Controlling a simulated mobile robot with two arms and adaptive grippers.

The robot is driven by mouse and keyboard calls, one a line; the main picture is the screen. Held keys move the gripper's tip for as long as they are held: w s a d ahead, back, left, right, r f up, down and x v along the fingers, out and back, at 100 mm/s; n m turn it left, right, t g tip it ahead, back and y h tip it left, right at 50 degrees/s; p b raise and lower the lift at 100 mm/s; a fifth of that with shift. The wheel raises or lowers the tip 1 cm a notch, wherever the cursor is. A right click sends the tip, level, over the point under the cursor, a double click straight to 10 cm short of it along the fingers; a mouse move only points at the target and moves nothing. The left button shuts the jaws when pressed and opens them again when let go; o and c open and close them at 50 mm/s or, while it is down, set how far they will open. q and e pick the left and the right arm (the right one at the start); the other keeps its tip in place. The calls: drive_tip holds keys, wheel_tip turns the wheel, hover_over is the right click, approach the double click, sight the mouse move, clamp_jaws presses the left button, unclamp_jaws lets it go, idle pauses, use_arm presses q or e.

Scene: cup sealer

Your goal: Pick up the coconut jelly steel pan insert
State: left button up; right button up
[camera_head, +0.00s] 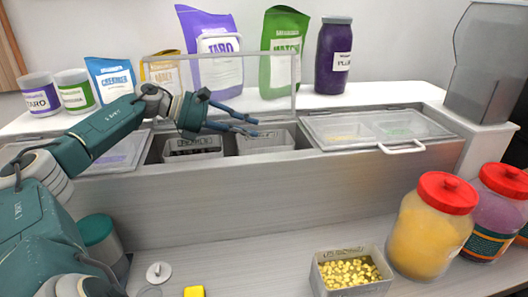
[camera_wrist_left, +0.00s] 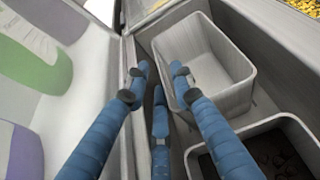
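In the head view, two steel pan inserts sit in the open well of the steel counter. The left insert (camera_head: 193,146) holds dark contents. The right insert (camera_head: 266,141) has a label too small to read; I take it as the coconut jelly one, but cannot confirm this. In the left wrist view it is a pale grey pan (camera_wrist_left: 236,98) that looks nearly empty, beside the dark-filled insert (camera_wrist_left: 290,122).
A clear raised lid (camera_head: 243,70) stands behind the well, close to my left fingers. A closed lid (camera_head: 375,127) covers the right well. A pan of yellow cubes (camera_head: 350,272) and red-lidded jars (camera_head: 430,235) stand in front. Pouches and tubs line the back shelf.

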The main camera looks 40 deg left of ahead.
use_arm(q)
drive_tip(key=shift+p+x, duration=0.45)
drive_tip(key=shift+x, duration=0.75)
drive_tip(key=shift+w+d, duration=0.15)
drive_tip(key=shift+w, duration=0.15)
clamp_jaws()
use_arm(e)
drive_tip(key=shift+a+r, duration=0.75)
drive_tip(key=shift+r, duration=0.1)
use_arm(q)
drive_tip(key=shift+r, duration=0.1)
use_arm(e)
drive_tip(key=shift+d, duration=0.35)
